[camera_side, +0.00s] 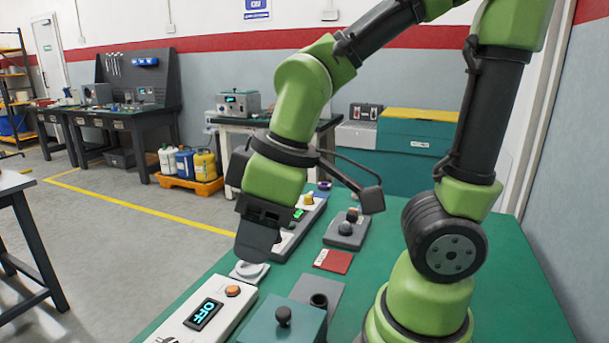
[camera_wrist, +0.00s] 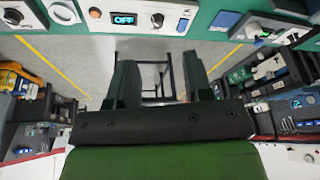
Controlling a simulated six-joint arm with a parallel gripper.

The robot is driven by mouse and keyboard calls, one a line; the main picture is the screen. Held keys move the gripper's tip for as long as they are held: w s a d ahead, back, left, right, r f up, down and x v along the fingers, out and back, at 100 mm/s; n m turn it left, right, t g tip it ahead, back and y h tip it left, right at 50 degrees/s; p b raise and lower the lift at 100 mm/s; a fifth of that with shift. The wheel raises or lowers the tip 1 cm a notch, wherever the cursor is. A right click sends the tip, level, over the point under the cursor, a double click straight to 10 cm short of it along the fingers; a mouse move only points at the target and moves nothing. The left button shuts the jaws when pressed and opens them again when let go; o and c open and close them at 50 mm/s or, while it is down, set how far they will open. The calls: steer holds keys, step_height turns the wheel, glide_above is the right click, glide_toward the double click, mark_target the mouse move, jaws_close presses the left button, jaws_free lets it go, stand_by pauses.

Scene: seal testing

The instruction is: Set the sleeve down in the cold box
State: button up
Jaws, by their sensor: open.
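My gripper (camera_side: 258,243) hangs over the left edge of the green table in the side view, pointing down. In the wrist view its two dark fingers (camera_wrist: 160,75) are spread apart, with only the floor and a dark frame visible between them. A short dark hollow cylinder (camera_side: 319,300), which looks like the sleeve, stands upright on a grey plate (camera_side: 326,288). A teal box (camera_side: 270,332) with a black knob on top, possibly the cold box, stands beside it at the front. Its inside is hidden. My gripper is apart from both.
A white unit (camera_side: 207,318) reads OFF; its display also shows in the wrist view (camera_wrist: 123,19). A white round piece (camera_side: 249,271), a red card (camera_side: 333,261), a grey block with dark knobs (camera_side: 345,232) and a unit with a green display (camera_side: 298,214) occupy the table.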

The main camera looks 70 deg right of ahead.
steer(key=s+d+r+m+t, duration=0.3)
steer(key=r+m, duration=0.3)
steer(key=m, duration=0.2)
steer(key=shift+s+r+t, duration=0.2)
steer(key=shift+s+t, duration=0.2)
steer(key=shift+s, duration=0.4)
steer(key=shift+c, duration=0.4)
